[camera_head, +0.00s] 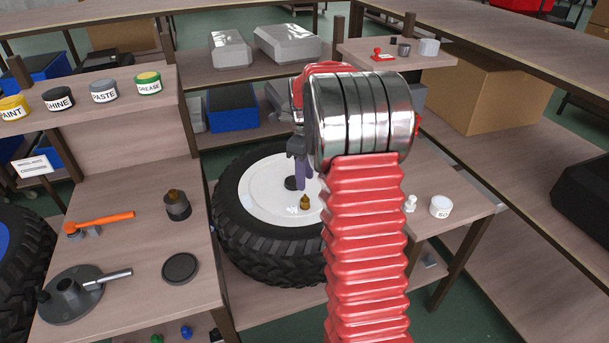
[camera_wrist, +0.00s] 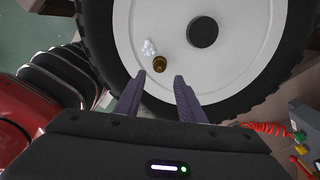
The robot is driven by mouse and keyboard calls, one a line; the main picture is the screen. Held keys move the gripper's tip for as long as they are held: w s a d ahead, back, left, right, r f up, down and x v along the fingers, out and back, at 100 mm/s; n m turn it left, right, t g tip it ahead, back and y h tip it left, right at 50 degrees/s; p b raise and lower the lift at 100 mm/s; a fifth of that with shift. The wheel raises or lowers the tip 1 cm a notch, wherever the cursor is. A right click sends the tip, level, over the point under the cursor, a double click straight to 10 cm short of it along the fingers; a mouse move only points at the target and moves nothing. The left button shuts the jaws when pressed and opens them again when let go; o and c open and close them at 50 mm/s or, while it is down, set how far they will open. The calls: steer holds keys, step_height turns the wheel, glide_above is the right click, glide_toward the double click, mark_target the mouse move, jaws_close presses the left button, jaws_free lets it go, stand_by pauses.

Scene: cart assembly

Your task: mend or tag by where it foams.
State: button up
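A black-tyred wheel (camera_head: 262,238) with a white disc lies flat in the middle. A small brass piece (camera_head: 305,202) stands on its disc; it also shows in the wrist view (camera_wrist: 160,64). A small patch of white foam (camera_wrist: 149,47) sits beside the brass piece, on the disc, in the wrist view. I cannot make out the foam in the head view. My gripper (camera_wrist: 160,79) is open and empty, its fingers apart just short of the brass piece. In the head view my gripper (camera_head: 302,178) is over the disc, partly hidden by my arm.
A left bench holds an orange-handled tool (camera_head: 100,222), a dark cup with a brown top (camera_head: 177,205), a black disc (camera_head: 180,268) and a grey stand (camera_head: 75,295). Labelled tins (camera_head: 104,90) line a shelf. A red stamp (camera_head: 383,55) and white jar (camera_head: 440,207) are right.

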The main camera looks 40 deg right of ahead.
mark_target(305, 198)
stand_by(0.3)
steer(key=shift+f, duration=4.45)
steer(key=c, duration=0.8)
steer(key=o, duration=0.8)
